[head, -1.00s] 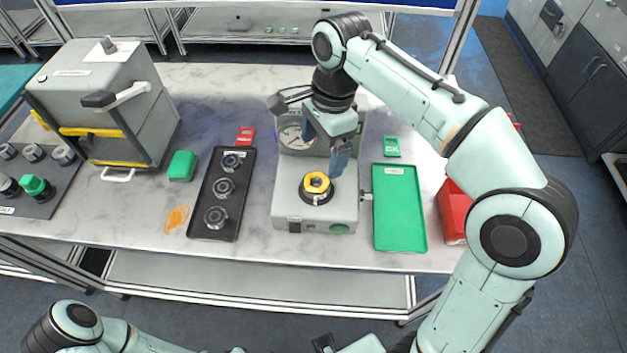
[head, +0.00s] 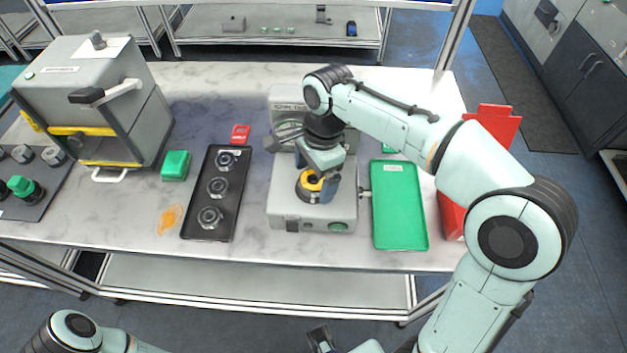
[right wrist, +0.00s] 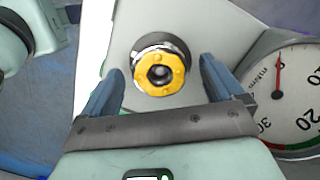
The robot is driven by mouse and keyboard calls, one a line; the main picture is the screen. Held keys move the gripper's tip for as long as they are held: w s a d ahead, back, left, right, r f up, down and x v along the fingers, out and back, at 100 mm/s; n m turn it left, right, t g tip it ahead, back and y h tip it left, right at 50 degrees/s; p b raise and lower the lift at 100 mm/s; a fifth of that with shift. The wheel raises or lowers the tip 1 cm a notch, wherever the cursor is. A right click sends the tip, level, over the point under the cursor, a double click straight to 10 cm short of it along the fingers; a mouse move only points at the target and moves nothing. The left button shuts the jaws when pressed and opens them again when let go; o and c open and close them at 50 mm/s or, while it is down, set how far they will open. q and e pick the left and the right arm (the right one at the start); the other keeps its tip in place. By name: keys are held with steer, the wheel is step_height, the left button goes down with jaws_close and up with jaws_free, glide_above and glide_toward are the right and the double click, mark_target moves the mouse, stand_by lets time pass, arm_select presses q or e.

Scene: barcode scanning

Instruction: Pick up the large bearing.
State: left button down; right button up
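A round bearing-like part with a yellow ring face and dark centre (head: 312,181) sits on the round dark seat of the grey gauge machine (head: 283,207). In the right wrist view this yellow-faced part (right wrist: 159,74) has a silvery rim and lies just beyond and between the fingertips. My right gripper (head: 318,182) is above the seat, pointing down. Several grey ringed parts (head: 217,187) lie in the black tray (head: 228,227).
The machine's dial (right wrist: 290,95) is close to the right finger. A green tray (head: 398,215) stands right of the machine, with a red bin (head: 452,215) beyond it. A green box (head: 175,165) and a grey cabinet (head: 75,90) stand left.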

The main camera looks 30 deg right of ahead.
steer(key=c, duration=1.3)
steer(key=shift+o, duration=0.2)
steer(key=shift+r, duration=0.1)
